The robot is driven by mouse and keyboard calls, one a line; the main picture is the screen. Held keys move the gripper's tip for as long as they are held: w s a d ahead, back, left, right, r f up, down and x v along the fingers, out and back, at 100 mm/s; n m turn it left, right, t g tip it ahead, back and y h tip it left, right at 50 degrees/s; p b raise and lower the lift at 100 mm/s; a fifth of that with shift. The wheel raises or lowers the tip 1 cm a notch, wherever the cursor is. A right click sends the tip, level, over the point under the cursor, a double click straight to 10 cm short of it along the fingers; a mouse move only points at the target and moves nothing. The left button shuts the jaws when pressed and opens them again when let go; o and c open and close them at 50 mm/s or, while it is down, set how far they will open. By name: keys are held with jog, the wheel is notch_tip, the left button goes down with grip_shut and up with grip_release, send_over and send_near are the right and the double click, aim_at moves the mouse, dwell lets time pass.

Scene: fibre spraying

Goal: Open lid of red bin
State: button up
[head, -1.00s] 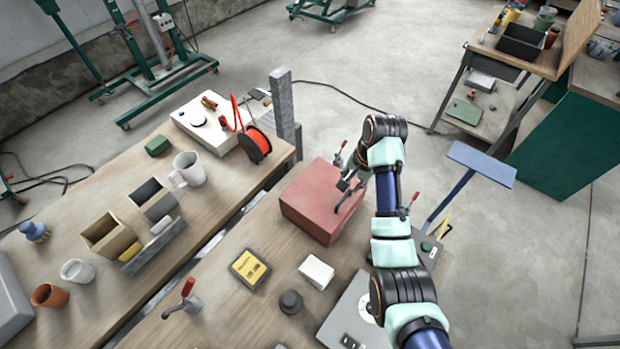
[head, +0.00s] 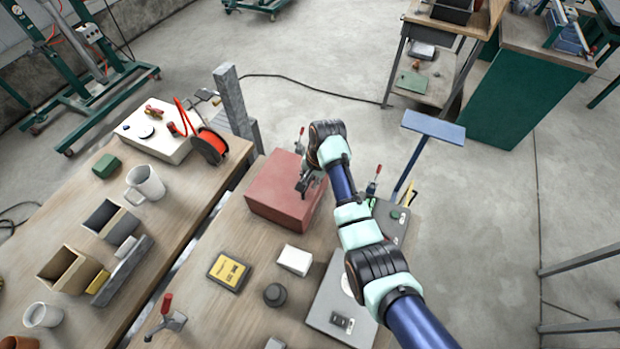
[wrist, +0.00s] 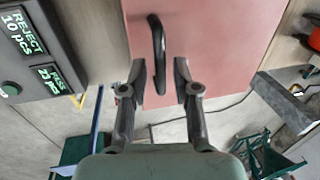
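The red bin (head: 272,196) is a closed box on the near workbench in the head view, and its lid looks shut. Its flat red top (wrist: 205,40) fills the upper middle of the wrist view. A black curved handle (wrist: 158,45) stands on that face. My gripper (wrist: 160,74) is open, with one finger on each side of the handle's lower part in the wrist view. I cannot tell whether the fingers touch it. In the head view my gripper (head: 305,184) is over the right part of the bin, and the wrist partly hides the handle.
A dark box with a REJECT display (wrist: 38,50) is left of the bin in the wrist view. A yellow-labelled device (head: 229,271), a white block (head: 294,260) and a dark knob (head: 276,295) lie in front of the bin. A grey post (head: 229,100) stands behind it.

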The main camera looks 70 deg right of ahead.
grip_shut()
jog(key=shift+r, duration=0.1)
